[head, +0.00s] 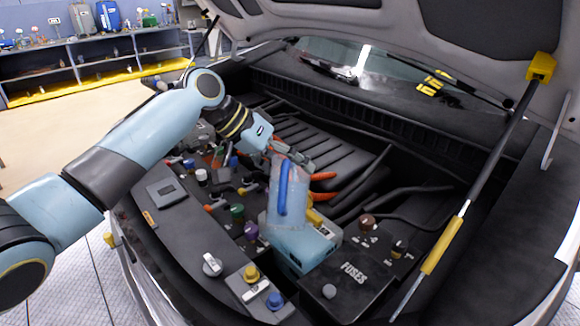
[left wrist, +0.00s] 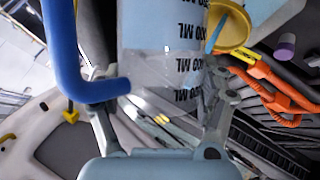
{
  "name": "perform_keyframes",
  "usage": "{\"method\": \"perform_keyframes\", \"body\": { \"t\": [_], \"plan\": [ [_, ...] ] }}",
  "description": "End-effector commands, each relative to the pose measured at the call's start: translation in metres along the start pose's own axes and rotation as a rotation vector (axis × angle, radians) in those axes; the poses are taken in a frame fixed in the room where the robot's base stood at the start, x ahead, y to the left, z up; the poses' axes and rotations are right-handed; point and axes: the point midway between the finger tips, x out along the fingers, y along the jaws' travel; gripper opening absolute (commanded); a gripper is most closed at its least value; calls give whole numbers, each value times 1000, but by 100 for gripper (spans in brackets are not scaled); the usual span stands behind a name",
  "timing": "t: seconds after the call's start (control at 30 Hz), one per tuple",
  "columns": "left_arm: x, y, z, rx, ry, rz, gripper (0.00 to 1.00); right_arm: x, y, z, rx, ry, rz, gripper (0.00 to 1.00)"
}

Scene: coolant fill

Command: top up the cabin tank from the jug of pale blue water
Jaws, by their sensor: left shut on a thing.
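The clear jug (head: 270,205) with a blue handle (head: 283,188) is in my left gripper (head: 292,158), high on its body. It looks near upright in the head view, over or in front of a light blue box (head: 295,250); I cannot tell whether they touch. In the left wrist view the jug (left wrist: 160,70) has ML markings and pale blue water in one part. My left gripper (left wrist: 160,115) has a finger on either side of it. A yellow round rim (left wrist: 230,25) with a thin blue strip shows beside the jug. Which opening is the cabin tank's is unclear. My right gripper is out of view.
Several coloured caps stand around, including yellow (head: 251,273), blue (head: 274,300), green (head: 237,212) and purple (head: 251,231). A FUSES box (head: 350,290) lies at the right front. Orange cables (left wrist: 275,90) run close by. A hood strut (head: 460,200) slants at the right.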

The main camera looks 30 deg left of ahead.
Motion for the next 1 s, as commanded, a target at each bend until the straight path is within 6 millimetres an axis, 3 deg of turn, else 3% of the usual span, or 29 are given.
{"method": "perform_keyframes", "body": {
  "t": [1.0],
  "plan": [
    [2, -1, -1, -32, -35, 15, 20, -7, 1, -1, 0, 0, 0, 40]
  ]
}}
